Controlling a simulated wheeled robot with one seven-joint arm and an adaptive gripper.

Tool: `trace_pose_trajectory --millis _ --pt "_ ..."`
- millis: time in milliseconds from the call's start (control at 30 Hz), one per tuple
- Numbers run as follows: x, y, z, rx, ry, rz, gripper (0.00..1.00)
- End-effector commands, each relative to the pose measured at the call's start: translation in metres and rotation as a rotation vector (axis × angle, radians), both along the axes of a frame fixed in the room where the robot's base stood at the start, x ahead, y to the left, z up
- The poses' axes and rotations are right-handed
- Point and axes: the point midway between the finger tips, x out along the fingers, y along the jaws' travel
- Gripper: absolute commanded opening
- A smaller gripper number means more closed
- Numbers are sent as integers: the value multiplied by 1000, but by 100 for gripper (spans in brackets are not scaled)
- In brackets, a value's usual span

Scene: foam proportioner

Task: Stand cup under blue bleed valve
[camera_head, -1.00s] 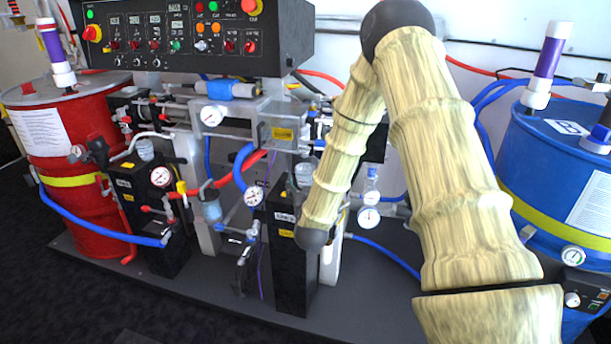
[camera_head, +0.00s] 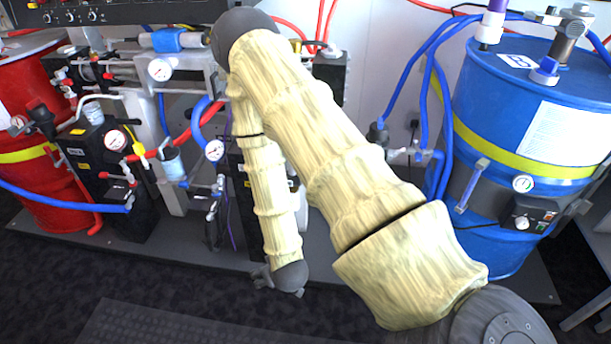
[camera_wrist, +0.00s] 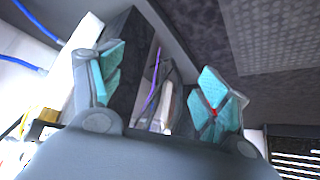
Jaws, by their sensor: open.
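My gripper (camera_head: 280,280) is low at the front edge of the dark skid, mostly hidden by my forearm. In the wrist view its two teal-padded fingers (camera_wrist: 165,90) are spread apart with nothing held between them. Beyond the gap are a purple cable (camera_wrist: 152,88) and a pale upright object that I cannot identify. I cannot make out a loose cup for certain in either view. I cannot identify the blue bleed valve; my arm covers much of the middle black unit (camera_head: 241,190). A small clear container with bluish contents (camera_head: 173,164) sits among the fittings to the left.
A blue drum (camera_head: 530,120) with hoses stands right, a red drum (camera_head: 62,200) left. Gauges (camera_head: 214,150), pipes and a black unit (camera_head: 125,200) crowd the left side. Dark floor (camera_head: 50,290) lies open in front of the skid (camera_head: 345,285).

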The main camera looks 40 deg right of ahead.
Motion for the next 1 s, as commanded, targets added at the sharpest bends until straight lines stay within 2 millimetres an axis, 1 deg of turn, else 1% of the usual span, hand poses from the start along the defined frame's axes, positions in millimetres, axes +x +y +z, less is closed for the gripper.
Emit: trace_pose_trajectory --millis 33,67,100,167,200,300,400,467,533,833,933,1000 --pt "-35 13 -20 17 98 27 76" --pt "-55 20 -29 27 155 38 76" --pt "-80 28 -40 40 227 52 76" --pt "-117 38 -52 56 327 72 76" --pt "-139 43 -58 64 386 83 76" --pt "-184 53 -67 78 506 101 76" --pt "-211 58 -70 85 581 113 76" --pt "-220 60 -70 88 604 116 76" --pt "-224 60 -71 89 616 117 76" --pt "-224 60 -70 89 615 117 76" --pt "-224 60 -64 89 614 117 76" --pt "-224 60 -57 89 614 117 76"
